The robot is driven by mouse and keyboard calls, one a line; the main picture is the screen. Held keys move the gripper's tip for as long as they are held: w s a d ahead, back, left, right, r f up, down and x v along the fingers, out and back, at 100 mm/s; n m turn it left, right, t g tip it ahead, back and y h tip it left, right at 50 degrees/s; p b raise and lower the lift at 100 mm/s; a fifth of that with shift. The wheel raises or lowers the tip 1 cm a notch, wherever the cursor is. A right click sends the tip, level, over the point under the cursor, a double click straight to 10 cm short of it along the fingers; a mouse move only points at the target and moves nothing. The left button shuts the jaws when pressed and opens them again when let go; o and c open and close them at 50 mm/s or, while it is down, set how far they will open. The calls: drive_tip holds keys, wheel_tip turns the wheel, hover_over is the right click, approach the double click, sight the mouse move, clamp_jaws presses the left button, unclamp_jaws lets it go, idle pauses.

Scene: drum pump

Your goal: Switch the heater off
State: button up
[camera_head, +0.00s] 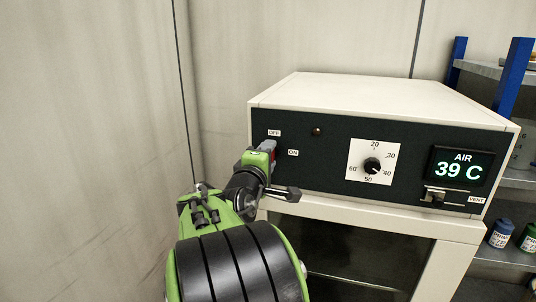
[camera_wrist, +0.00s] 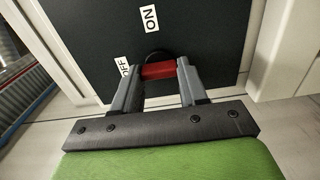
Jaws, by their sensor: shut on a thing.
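The heater (camera_head: 385,95) is a cream box with a dark front panel. Its red switch handle (camera_wrist: 158,70) is between the fingertips of my gripper (camera_wrist: 157,76), which is shut on it. In the head view my gripper (camera_head: 268,150) is at the panel's left end and hides most of the switch. I cannot tell surely which position the switch is in. The small lamp (camera_head: 317,131) looks dark. The display (camera_head: 460,168) reads AIR 39 C.
A dial (camera_head: 372,165) and a vent slider (camera_head: 437,196) are on the panel to the right of my gripper. The heater stands on a cream cabinet (camera_head: 440,270). A wall (camera_head: 90,150) is on the left, and shelving (camera_head: 511,75) with small containers is on the right.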

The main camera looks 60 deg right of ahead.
idle(0.3)
drive_tip(key=o, duration=1.1)
drive_tip(key=shift+c, duration=0.2)
drive_tip(key=s+a+b, duration=0.2)
drive_tip(key=a+b, duration=0.1)
drive_tip(key=a, duration=1.2)
drive_tip(key=shift+s+a+b, duration=0.25)
drive_tip(key=shift+a+b, duration=0.05)
